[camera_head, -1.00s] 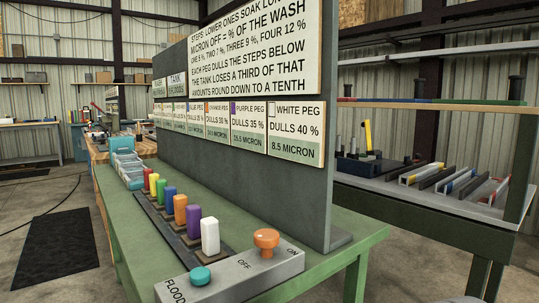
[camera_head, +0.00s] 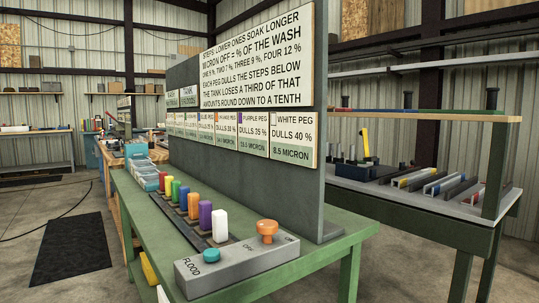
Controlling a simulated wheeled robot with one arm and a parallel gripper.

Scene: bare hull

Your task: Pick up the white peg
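The white peg (camera_head: 220,225) stands upright at the near end of a row of coloured pegs on a dark rail, on the green table (camera_head: 330,238). The purple peg (camera_head: 205,215) is just behind it, with orange (camera_head: 193,205), blue, green, yellow and red pegs further back. A grey control box (camera_head: 240,262) with a teal button (camera_head: 212,255) and an orange knob (camera_head: 267,230) is in front of the white peg. My gripper is not in view.
A grey panel with text signs (camera_head: 255,60) rises along the table's right side. Pale blue containers (camera_head: 145,172) sit at the table's far end. Another bench (camera_head: 425,205) with bars and a shelf stands at right. Open floor and a dark mat (camera_head: 70,248) lie at left.

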